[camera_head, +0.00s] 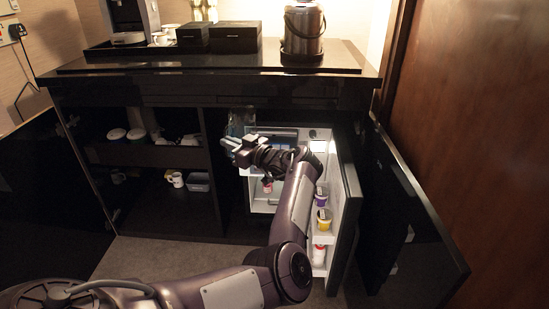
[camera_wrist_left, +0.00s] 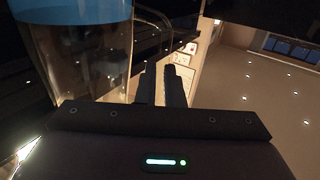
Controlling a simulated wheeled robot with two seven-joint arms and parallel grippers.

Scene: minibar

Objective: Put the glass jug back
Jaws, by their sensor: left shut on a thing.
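The glass jug (camera_head: 240,119) is a clear vessel with a blue part, partly hidden by my left gripper in the head view. In the left wrist view the jug (camera_wrist_left: 82,62) fills the upper left, with its blue band (camera_wrist_left: 75,10) at the top edge of the picture. My left gripper (camera_head: 236,148) is at the open fridge's front, beside the jug. In the wrist view its fingers (camera_wrist_left: 164,82) are close together and shut on the jug, apparently at its handle (camera_wrist_left: 160,22). The exact contact is hard to see. My right gripper is not in view.
The lit fridge (camera_head: 258,206) stands open, its door (camera_head: 346,225) swung right with several cups and bottles on its shelves. A dark cabinet door (camera_head: 420,225) is open further right. Cabinet shelves (camera_head: 150,156) hold cups at left. The counter (camera_head: 190,62) above carries an ice bucket (camera_head: 303,30).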

